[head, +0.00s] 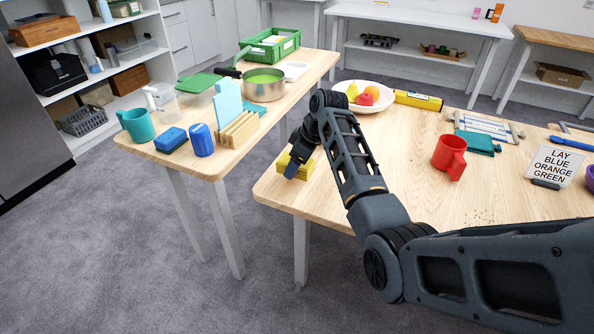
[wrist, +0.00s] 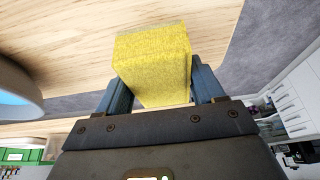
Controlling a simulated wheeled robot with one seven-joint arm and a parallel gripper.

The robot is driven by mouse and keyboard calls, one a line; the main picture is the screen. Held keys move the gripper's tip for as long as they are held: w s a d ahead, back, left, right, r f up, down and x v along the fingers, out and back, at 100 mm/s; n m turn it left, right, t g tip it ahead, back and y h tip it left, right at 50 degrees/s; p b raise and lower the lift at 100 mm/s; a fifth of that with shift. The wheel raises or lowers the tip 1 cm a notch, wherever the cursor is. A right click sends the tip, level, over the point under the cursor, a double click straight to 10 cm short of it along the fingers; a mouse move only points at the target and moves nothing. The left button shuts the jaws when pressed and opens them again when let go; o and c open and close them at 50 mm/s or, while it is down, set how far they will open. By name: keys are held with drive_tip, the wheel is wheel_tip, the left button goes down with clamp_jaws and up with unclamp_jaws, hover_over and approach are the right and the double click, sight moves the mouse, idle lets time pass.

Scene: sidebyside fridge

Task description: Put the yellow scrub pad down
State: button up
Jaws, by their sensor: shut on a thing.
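The yellow scrub pad (wrist: 155,62) is a rough-textured yellow block. In the wrist view it sits between the two fingers of my gripper (wrist: 160,88), which is shut on it. In the head view the pad (head: 307,168) shows near the left end of the right-hand wooden table (head: 400,190), partly covered by my gripper (head: 294,168). The pad is at or just above the tabletop; I cannot tell whether it touches.
A white bowl of fruit (head: 373,108) stands behind my arm, with a red mug (head: 449,153) to the right. A gap separates this table from the left table (head: 203,163), which holds several kitchen things. The table's left front corner is close to the pad.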

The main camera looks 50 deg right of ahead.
drive_tip(key=shift+f, duration=1.55)
drive_tip(key=shift+f, duration=0.1)
drive_tip(key=o, duration=1.1)
drive_tip(key=v, duration=1.2)
